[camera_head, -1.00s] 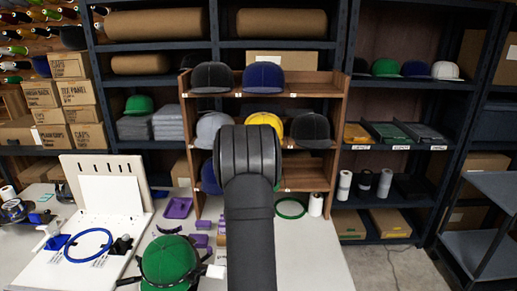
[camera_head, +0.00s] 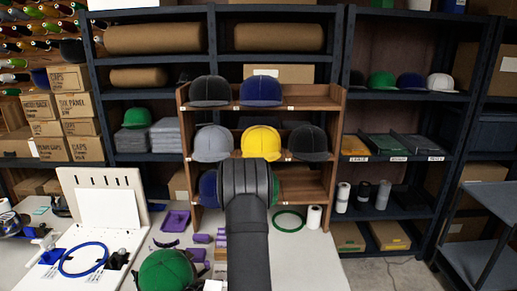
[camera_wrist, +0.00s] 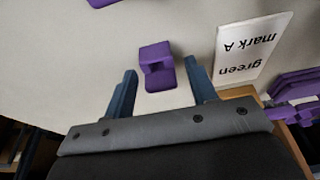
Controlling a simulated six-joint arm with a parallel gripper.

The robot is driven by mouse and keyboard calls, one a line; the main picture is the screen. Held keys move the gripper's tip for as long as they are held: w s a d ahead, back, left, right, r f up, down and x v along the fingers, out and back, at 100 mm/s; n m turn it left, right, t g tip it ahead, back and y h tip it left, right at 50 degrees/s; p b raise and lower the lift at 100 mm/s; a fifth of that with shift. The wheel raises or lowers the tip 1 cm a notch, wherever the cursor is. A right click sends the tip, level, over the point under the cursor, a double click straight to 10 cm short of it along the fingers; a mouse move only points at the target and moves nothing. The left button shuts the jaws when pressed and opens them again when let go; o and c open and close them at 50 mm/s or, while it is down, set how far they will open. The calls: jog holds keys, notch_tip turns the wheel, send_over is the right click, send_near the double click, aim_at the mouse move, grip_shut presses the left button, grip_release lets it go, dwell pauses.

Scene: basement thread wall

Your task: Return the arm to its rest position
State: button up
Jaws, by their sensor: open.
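My gripper (camera_wrist: 160,66) shows in the wrist view with its two blue-grey fingers apart and nothing held. A purple block (camera_wrist: 157,66) shows in the gap between the fingertips, apart from both; its height relative to them is hard to tell. In the head view my dark arm (camera_head: 248,220) rises in the middle, in front of the cap shelf, and my gripper cannot be made out clearly. A green cap (camera_head: 165,270) sits on the table at the lower left of the arm.
A wooden shelf (camera_head: 338,130) with several caps stands behind my arm. A white board (camera_head: 108,208) and blue ring (camera_head: 83,258) are at left. Purple parts (camera_head: 176,220), a green ring (camera_head: 289,220) and a white roll (camera_head: 313,217) lie or stand on the table. A printed card (camera_wrist: 245,50) shows in the wrist view.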

jog(key=v, duration=1.2)
jog(key=x, duration=1.2)
jog(key=shift+f, duration=0.25)
notch_tip(320, 180, up, 5)
jog(key=shift+f, duration=0.2)
jog(key=s+d+r, duration=0.5)
jog(key=d+r, duration=0.2)
jog(key=d, duration=0.3)
jog(key=w+a+r+m, duration=0.1)
jog(key=a+r+m, duration=0.1)
jog(key=a+r, duration=0.7)
jog(key=w+a+r+m+t+h, duration=0.1)
jog(key=a+r+m, duration=0.1)
jog(key=a+r, duration=0.7)
jog(key=shift+w+a+m, duration=0.3)
jog(key=shift+a, duration=0.85)
